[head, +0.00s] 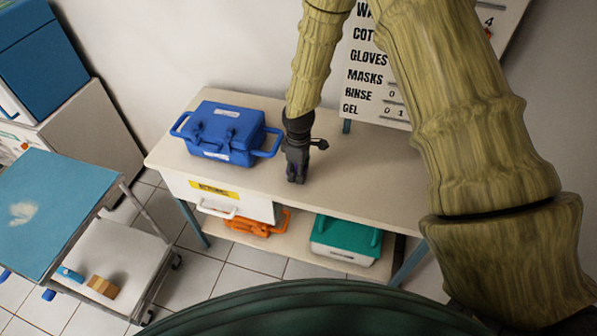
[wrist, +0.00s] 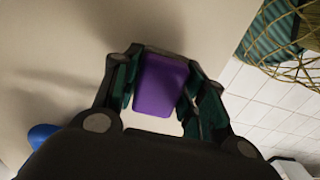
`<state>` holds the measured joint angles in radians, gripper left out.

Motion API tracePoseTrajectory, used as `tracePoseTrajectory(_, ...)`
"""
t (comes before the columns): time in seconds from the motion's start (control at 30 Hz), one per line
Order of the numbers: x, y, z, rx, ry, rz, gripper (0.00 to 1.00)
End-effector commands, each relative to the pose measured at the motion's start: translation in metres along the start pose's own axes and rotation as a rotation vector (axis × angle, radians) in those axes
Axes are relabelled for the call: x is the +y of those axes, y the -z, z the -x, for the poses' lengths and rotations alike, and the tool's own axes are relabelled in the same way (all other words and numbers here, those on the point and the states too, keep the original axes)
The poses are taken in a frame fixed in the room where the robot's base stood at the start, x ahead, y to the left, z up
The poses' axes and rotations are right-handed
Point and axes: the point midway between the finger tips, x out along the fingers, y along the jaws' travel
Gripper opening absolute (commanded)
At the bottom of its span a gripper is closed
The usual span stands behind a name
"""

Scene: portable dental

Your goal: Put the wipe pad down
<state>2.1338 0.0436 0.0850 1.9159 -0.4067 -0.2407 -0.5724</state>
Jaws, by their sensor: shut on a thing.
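In the wrist view a purple block-shaped pad (wrist: 160,85), which I take to be the wipe pad, sits between the fingers of my gripper (wrist: 162,90). The fingers are shut on its two sides. In the head view my gripper (head: 297,172) points down over the beige table top (head: 370,175), to the right of the blue case. The pad does not show in the head view. I cannot tell whether the pad touches the table top.
A blue case (head: 222,132) with handles stands left of my gripper. The table top to the right is clear. An orange case (head: 258,224) and a green-lidded box (head: 345,238) are on the lower shelf. A blue-topped cart (head: 55,205) stands at the left.

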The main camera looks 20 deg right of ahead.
Motion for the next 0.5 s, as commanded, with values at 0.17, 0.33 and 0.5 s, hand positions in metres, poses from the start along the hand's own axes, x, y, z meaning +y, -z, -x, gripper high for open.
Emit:
tracePoseTrajectory(0.17, -0.001, -0.001, -0.014, -0.002, 0.002, -0.001, 0.07)
tracePoseTrajectory(0.33, 0.000, 0.000, -0.018, 0.000, 0.000, -0.001, 0.07)
tracePoseTrajectory(0.5, 0.000, 0.000, -0.019, 0.000, 0.000, -0.001, 0.07)
